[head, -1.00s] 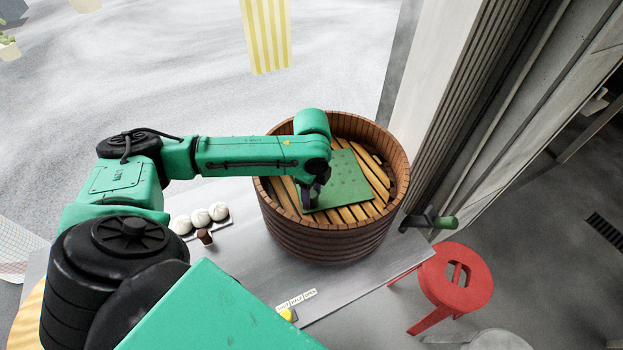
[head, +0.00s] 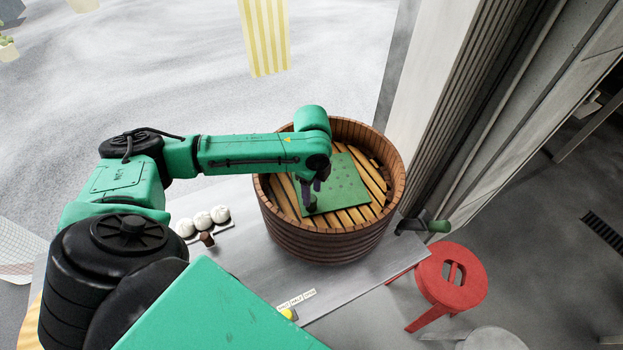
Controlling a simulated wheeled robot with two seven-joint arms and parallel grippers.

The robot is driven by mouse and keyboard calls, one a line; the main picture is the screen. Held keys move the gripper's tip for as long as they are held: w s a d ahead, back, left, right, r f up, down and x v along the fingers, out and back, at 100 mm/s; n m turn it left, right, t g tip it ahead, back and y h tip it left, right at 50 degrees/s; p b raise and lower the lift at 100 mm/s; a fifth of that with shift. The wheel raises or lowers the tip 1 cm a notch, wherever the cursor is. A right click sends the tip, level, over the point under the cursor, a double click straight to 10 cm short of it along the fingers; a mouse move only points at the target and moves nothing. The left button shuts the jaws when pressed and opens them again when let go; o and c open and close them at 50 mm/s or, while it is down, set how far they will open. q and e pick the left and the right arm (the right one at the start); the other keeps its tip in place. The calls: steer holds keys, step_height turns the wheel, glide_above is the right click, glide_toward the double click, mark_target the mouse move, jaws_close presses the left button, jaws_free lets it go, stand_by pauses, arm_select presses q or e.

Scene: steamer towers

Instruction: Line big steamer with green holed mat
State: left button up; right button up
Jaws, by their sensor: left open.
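The big steamer (head: 312,237) is a round wooden tub with a slatted floor, standing on the grey counter. The green holed mat (head: 340,188) lies flat on the slats inside it, with bare slats showing around it. My left gripper (head: 311,198) is open, reaching down inside the steamer at the mat's left edge. Its fingers are small here, and I cannot tell whether they touch the mat. My right gripper is not in view.
The grey counter (head: 240,262) holds a small tray with white buns (head: 202,220) and a small brown cup (head: 207,239) left of the steamer. A green-ended handle (head: 438,226) sits just right of it. A red stool (head: 450,275) stands at the right, near a wall.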

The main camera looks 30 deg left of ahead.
arm_select(q)
steer(key=shift+r, duration=0.2)
steer(key=shift+w+r, duration=0.25)
steer(key=shift+r, duration=0.85)
steer(key=o, duration=0.6)
steer(key=shift+c, duration=0.2)
step_height(320, 180, up, 15)
steer(key=b, duration=0.2)
steer(key=shift+f, duration=0.2)
